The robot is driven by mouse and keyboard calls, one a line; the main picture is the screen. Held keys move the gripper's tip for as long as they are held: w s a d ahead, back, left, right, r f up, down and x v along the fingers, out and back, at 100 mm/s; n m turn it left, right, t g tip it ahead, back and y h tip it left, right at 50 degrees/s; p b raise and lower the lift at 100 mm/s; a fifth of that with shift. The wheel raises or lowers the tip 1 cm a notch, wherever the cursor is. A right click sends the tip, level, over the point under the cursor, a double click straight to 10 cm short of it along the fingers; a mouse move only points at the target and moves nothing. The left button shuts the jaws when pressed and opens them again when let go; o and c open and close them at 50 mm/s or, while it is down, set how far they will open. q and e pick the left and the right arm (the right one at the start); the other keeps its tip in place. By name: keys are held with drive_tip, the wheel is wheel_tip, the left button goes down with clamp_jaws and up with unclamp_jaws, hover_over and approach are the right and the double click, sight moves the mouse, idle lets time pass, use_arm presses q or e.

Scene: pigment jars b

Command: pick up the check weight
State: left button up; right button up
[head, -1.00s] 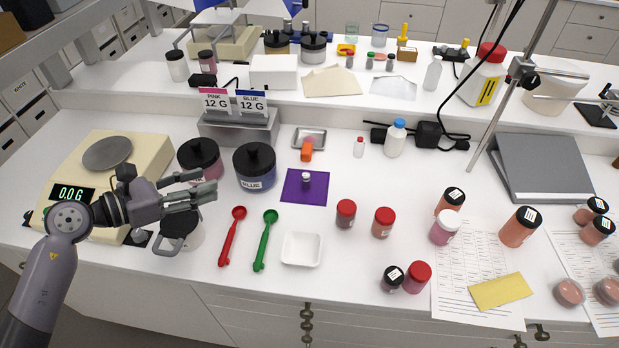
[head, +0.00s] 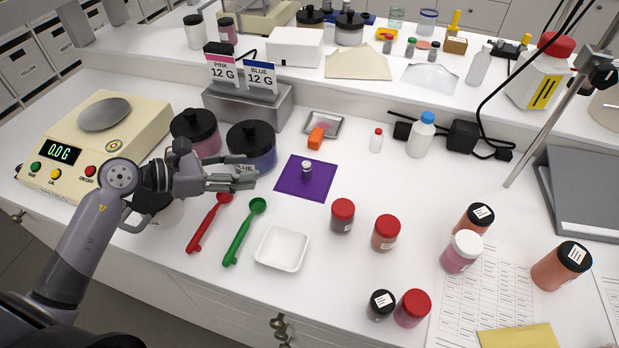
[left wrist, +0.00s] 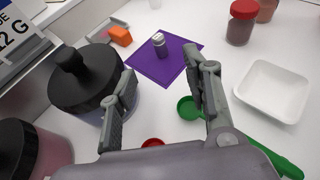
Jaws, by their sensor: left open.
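The check weight (head: 306,168) is a small silver cylinder with a narrower top. It stands upright on a purple cloth (head: 318,188) in the middle of the bench. In the left wrist view the check weight (left wrist: 160,44) stands beyond my fingertips, roughly in line with the gap between them. My left gripper (head: 254,174) is open and empty, just left of the cloth and in front of the blue jar; it also shows in the left wrist view (left wrist: 168,75). My right gripper is not in view.
The blue jar (head: 253,146) and pink jar (head: 196,132) stand close behind my left gripper. A red scoop (head: 208,224), a green scoop (head: 243,232) and a white weighing dish (head: 283,249) lie in front. The scale (head: 142,113) reads 0.0 g. Red-lidded jars (head: 342,217) stand to the right.

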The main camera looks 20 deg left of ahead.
sight(305, 164)
use_arm(q)
drive_tip(key=p+x, duration=0.1)
drive_tip(key=x, duration=0.2)
drive_tip(key=shift+w+f, duration=0.15)
drive_tip(key=shift+f, duration=0.15)
drive_tip(key=p+x, duration=0.2)
drive_tip(key=x, duration=0.6)
drive_tip(key=shift+d+f+p, duration=0.15)
drive_tip(key=shift+p, duration=0.2)
drive_tip(key=shift+w+d+f, duration=0.25)
drive_tip(key=shift+w+f, duration=0.05)
drive_tip(key=shift+w+d+p, duration=0.2)
drive_tip(key=shift+w+p, duration=0.05)
drive_tip(key=shift+p, duration=0.05)
drive_tip(key=p+x, duration=0.1)
drive_tip(key=x, duration=0.3)
drive_tip(key=shift+w+a+f+p, duration=0.15)
drive_tip(key=shift+a+f+p, duration=0.05)
drive_tip(key=shift+p, duration=0.1)
drive_tip(key=shift+w+d+f, duration=0.15)
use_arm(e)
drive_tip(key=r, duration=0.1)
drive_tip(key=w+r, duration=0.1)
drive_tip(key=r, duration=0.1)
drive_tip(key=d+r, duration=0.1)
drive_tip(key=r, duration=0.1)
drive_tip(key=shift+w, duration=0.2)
use_arm(q)
drive_tip(key=shift+c, duration=0.2)
